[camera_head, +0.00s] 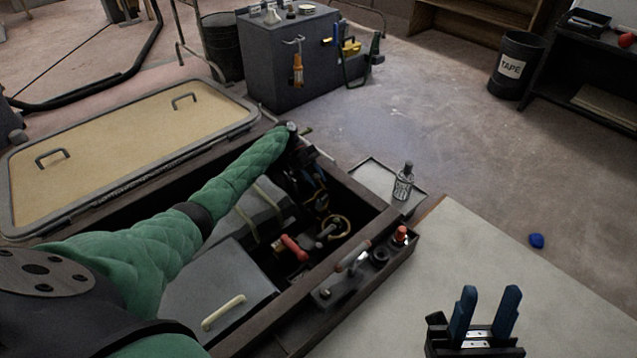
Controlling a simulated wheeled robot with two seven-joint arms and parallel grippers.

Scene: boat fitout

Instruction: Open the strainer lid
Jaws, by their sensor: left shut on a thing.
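My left arm reaches into the dark open compartment (262,262). My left gripper (318,190) is down inside it at the far end, small and in shadow. It is shut on what seems to be the strainer lid, which its fingers and the dark mostly hide; I cannot tell whether the lid has turned or lifted. A mesh cylinder with a dark top (403,182) stands upright on a grey tray (372,177) just outside the compartment. My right gripper (485,315) is open and empty at the lower right, its blue fingers apart and pointing up.
A red-handled fitting (294,247) and a brass-coloured ring (340,224) sit in the compartment near my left gripper. A panel with a lever (352,257) and a red knob (400,233) lines the right edge. The large hatch cover (130,130) lies left. A blue object (536,240) lies right.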

